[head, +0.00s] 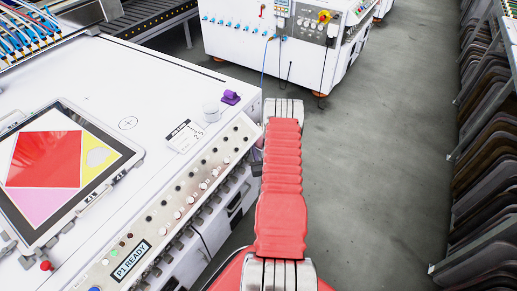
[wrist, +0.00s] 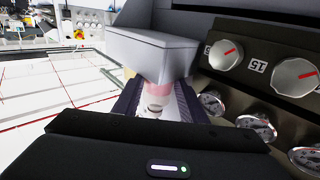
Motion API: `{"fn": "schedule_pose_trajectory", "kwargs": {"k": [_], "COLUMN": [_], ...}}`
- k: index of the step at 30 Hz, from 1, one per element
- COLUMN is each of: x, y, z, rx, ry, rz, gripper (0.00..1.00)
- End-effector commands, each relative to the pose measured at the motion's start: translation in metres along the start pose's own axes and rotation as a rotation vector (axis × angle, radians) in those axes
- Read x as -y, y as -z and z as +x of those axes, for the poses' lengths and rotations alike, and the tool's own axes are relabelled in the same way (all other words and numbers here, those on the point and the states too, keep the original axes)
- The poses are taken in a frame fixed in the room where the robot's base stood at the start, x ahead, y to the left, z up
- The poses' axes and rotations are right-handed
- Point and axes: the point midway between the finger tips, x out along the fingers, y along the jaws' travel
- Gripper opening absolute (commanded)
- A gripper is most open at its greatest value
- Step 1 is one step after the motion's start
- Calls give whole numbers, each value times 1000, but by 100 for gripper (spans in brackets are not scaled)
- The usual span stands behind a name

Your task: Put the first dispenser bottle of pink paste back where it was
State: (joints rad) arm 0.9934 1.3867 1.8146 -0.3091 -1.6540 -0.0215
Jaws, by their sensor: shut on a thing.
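In the wrist view my gripper (wrist: 160,104) is shut on a small see-through bottle with pink in its upper part (wrist: 157,91), between two dark ridged pads. The bottle stands roughly upright in the picture. Its top meets or passes behind the underside of a grey block (wrist: 150,55); I cannot tell whether it is seated there or just in front. Its lower end is partly hidden by my gripper's dark body. In the head view my red arm reaches away, and the gripper and bottle cannot be made out.
Close on the right in the wrist view is a dark panel with knobs (wrist: 294,77) and gauges (wrist: 257,126). A white surface with red lines (wrist: 60,90) lies left. The head view shows a white machine (head: 150,90) with a tablet (head: 60,165), and grey floor (head: 390,150) right.

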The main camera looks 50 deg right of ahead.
Motion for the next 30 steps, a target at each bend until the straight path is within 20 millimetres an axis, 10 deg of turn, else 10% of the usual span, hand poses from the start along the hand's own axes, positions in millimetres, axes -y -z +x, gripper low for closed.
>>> {"fn": "schedule_pose_trajectory", "kwargs": {"k": [3, 4, 7, 18, 30], "x": [0, 1, 0, 0, 0], "y": [-14, -15, -15, -1, 1], "z": [-5, -6, -6, -6, -75], "rx": [37, 38, 38, 39, 36], "ry": [-4, -4, -4, -5, -4], "rz": [5, 5, 5, 5, 6], "gripper": [20, 40, 46, 46, 46]}}
